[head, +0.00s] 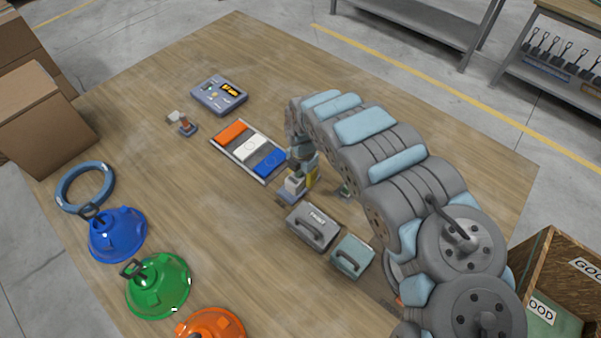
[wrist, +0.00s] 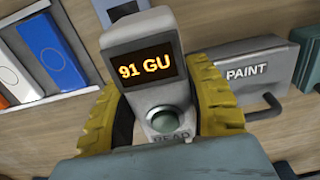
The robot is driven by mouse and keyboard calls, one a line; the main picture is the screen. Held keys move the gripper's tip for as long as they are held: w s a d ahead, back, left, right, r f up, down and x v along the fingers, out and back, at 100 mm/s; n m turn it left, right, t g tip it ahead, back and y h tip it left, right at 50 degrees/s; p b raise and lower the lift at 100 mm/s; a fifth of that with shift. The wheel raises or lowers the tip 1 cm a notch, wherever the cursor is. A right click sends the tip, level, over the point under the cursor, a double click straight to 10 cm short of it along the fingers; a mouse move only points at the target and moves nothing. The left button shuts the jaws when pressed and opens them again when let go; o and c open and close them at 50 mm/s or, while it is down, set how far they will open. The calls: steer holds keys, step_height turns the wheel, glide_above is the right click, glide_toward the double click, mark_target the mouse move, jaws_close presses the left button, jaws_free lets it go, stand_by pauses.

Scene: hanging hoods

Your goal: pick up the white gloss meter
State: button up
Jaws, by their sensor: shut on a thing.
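The white gloss meter (wrist: 146,70) fills the middle of the wrist view, with an orange "91 GU" display and a round green-grey button below it. My gripper (wrist: 162,102) has its yellow fingers on both sides of the meter and is shut on it. I cannot tell whether the meter touches the table.
A tray (head: 237,155) with orange, white and blue panels lies just left of my gripper. A grey PAINT case (head: 313,228) and a teal case (head: 352,257) stand close in front. Blue (head: 118,236), green (head: 160,288) and orange (head: 212,326) hoods line the left front. The table's back is mostly clear.

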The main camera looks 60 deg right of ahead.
steer(key=s+a+r+p, duration=0.5)
steer(key=s+a+p, duration=0.1)
steer(key=p, duration=0.4)
steer(key=shift+a, duration=0.55)
